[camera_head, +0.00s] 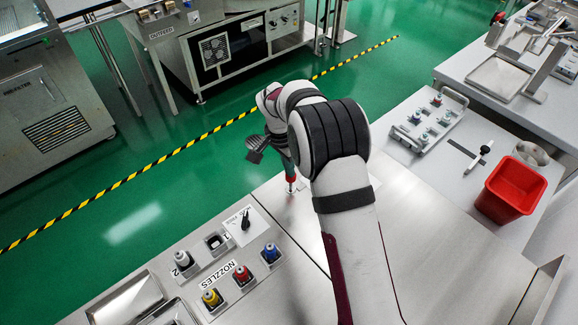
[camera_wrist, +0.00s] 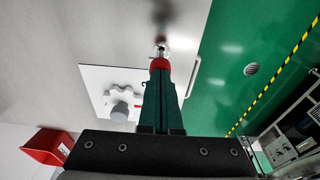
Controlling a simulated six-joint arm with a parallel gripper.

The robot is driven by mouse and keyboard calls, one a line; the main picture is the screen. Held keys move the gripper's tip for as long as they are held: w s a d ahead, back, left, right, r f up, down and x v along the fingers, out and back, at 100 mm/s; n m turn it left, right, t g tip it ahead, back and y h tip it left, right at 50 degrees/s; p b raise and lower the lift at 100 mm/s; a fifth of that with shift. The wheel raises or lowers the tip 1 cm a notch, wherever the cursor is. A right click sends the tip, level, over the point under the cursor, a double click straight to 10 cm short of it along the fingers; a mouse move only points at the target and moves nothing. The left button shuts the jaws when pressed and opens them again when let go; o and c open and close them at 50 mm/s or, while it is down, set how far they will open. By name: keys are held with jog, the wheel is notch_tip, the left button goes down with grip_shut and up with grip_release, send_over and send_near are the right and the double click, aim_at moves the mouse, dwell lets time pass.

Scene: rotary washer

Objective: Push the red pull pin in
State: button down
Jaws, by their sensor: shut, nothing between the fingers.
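The red pull pin (camera_head: 291,178) stands at the far edge of the steel worktop, with a silver base below its red knob. In the wrist view the red knob (camera_wrist: 159,63) shows just past my fingertips, with a bright metal part beyond it. My gripper (camera_head: 289,168) points down onto the knob, and its green fingers also show in the wrist view (camera_wrist: 159,75). The fingers are shut with nothing between them. The tips line up with the knob and look in contact, but I cannot tell for sure. How far the pin sticks out is unclear.
A nozzle panel (camera_head: 215,262) with several coloured nozzles and a black switch (camera_head: 245,222) lies left. A white plate (camera_wrist: 95,75) with a lobed knob (camera_wrist: 122,95) is beside the pin. A red bin (camera_head: 510,190) and a caddy (camera_head: 428,118) stand right. Green floor lies beyond the worktop edge.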

jog(key=shift+f, duration=1.25)
jog(key=shift+r, duration=0.1)
notch_tip(320, 180, up, 14)
jog(key=s+a, duration=0.1)
jog(key=a, duration=0.1)
jog(key=s+d+r+n+y, duration=0.1)
jog(key=s+d+r, duration=0.6)
jog(key=s, duration=0.4)
jog(key=s+d+f+n+y, duration=0.1)
jog(key=s+d+f, duration=0.1)
jog(key=s, duration=0.9)
jog(key=s+d+f+n+g+y, duration=0.1)
jog(key=s+d+f, duration=0.1)
jog(key=s, duration=1)
jog(key=shift+d, duration=0.75)
